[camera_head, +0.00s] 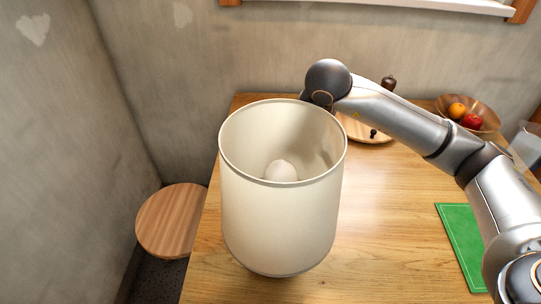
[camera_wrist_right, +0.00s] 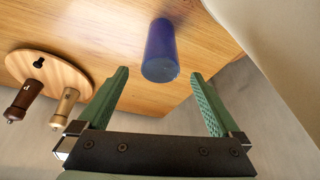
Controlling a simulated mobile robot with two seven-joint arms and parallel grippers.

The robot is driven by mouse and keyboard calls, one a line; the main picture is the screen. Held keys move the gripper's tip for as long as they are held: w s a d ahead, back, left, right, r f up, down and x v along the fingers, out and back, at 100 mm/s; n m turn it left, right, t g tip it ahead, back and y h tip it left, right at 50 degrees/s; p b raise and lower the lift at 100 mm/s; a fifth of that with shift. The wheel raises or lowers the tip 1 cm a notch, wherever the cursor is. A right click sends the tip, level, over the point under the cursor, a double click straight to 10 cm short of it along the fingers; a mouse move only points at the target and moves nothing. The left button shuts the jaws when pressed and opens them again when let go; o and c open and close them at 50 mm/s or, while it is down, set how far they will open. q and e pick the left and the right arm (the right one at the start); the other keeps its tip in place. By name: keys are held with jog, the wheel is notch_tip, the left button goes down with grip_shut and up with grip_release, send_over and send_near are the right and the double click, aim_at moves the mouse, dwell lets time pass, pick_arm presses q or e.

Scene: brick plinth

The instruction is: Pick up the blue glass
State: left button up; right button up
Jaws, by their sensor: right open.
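The blue glass (camera_wrist_right: 160,45) is on the wooden table in the right wrist view, near the table's edge. It lies ahead of my right gripper (camera_wrist_right: 159,73), in line with the gap between the green fingers. The fingers are spread wide, and nothing is clearly held between them. In the head view the glass and my right gripper are hidden behind the large cream lampshade; only my right arm shows, reaching in from the right. My left gripper is in neither view.
The cream lampshade (camera_head: 280,220) stands in front on the wooden table (camera_head: 390,230). A round board (camera_wrist_right: 50,72) holds a dark mill (camera_wrist_right: 24,102) and a lighter mill (camera_wrist_right: 66,106). A fruit bowl (camera_head: 485,115), green mat (camera_head: 462,240) and round stool (camera_head: 170,220) are around.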

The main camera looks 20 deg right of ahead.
jog(key=x, duration=1.2)
jog(key=shift+w+f, duration=0.15)
jog(key=shift+f, duration=0.2)
jog(key=shift+c, duration=0.2)
jog(key=shift+r, duration=0.1)
jog(key=c, duration=1.5)
